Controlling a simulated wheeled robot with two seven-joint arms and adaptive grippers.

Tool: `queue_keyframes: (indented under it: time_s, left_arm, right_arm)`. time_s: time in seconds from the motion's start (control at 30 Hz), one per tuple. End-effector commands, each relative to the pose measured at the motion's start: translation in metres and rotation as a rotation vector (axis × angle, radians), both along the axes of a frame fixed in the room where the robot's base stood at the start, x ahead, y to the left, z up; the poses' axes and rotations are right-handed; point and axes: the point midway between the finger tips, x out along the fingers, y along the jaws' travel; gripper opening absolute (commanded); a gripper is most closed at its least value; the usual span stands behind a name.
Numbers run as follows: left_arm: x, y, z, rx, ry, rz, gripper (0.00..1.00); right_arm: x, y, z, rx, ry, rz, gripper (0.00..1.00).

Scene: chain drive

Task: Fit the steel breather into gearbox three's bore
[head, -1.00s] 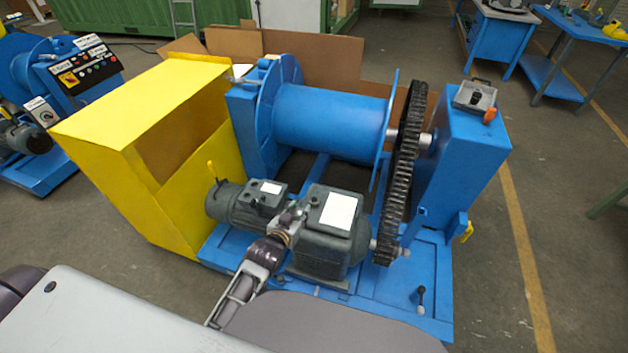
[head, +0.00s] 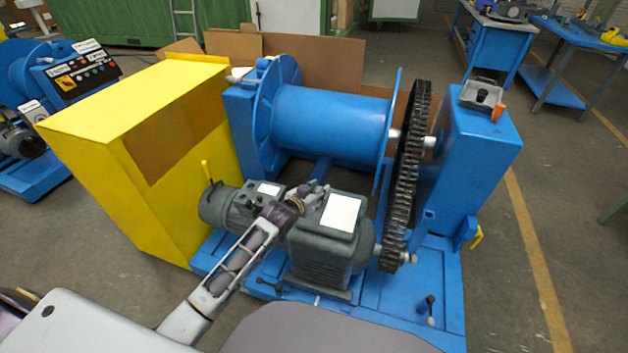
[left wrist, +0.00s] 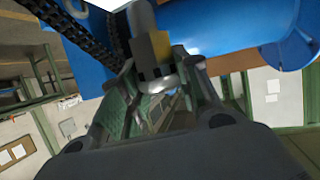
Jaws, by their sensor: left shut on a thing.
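The dark grey gearbox (head: 322,262) with a white label on top stands on the blue winch base, in the middle of the head view. I cannot read a number on it, and its bore is not visible. My left gripper (head: 318,191) is just above and left of the gearbox top. In the left wrist view its fingers (left wrist: 158,75) are closed around a small part, the steel breather (left wrist: 142,18), with a grey cylindrical end and a yellowish band. In the head view the breather is too small to make out. My right gripper is not in view.
A grey motor (head: 228,207) sits left of the gearbox. A large black chain wheel (head: 405,175) stands to its right and the blue drum (head: 330,122) behind. A yellow guard box (head: 130,130) is at the left. Small levers (head: 430,308) stick up at the front.

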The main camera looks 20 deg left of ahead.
Motion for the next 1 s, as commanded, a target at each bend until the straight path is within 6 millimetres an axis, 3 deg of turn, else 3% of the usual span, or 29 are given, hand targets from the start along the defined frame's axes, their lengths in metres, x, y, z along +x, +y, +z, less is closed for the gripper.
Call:
queue_keyframes:
  time_s: [0.6, 1.0]
  left_arm:
    - [0.073, 0.028, -0.011, 0.003, -0.003, -0.047, 0.06]
    - [0.087, 0.037, -0.008, 0.000, 0.000, -0.050, 0.06]
  right_arm:
    - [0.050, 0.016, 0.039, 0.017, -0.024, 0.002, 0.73]
    - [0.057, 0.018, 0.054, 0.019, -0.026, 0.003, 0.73]
